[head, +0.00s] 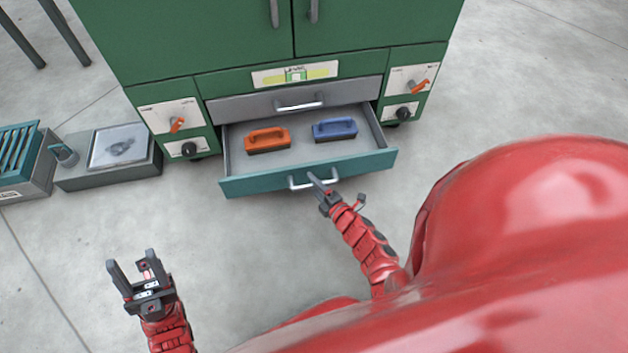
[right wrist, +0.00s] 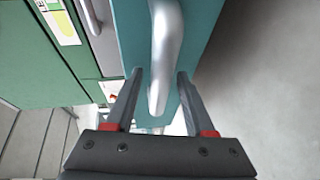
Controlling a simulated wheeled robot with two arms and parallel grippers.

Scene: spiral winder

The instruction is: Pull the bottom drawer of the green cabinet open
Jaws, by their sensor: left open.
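The green cabinet (head: 190,45) stands at the top of the head view. Its teal-fronted bottom drawer (head: 245,184) is pulled well out, showing its grey inside. An orange-handled block (head: 267,139) and a blue-handled block (head: 335,130) lie in it. My right gripper (head: 322,184) is at the drawer's silver handle (head: 298,184). In the right wrist view, the handle (right wrist: 165,45) runs between the fingers of my right gripper (right wrist: 159,75), with gaps on both sides, so it looks open around the handle. My left gripper (head: 135,262) is open and empty above the floor, lower left.
The grey drawer (head: 240,108) above is shut. Panels with orange and black knobs (head: 178,122) flank the drawers. A low grey box (head: 110,178) and a teal-slatted crate (head: 22,165) stand left of the cabinet. The floor in front is clear.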

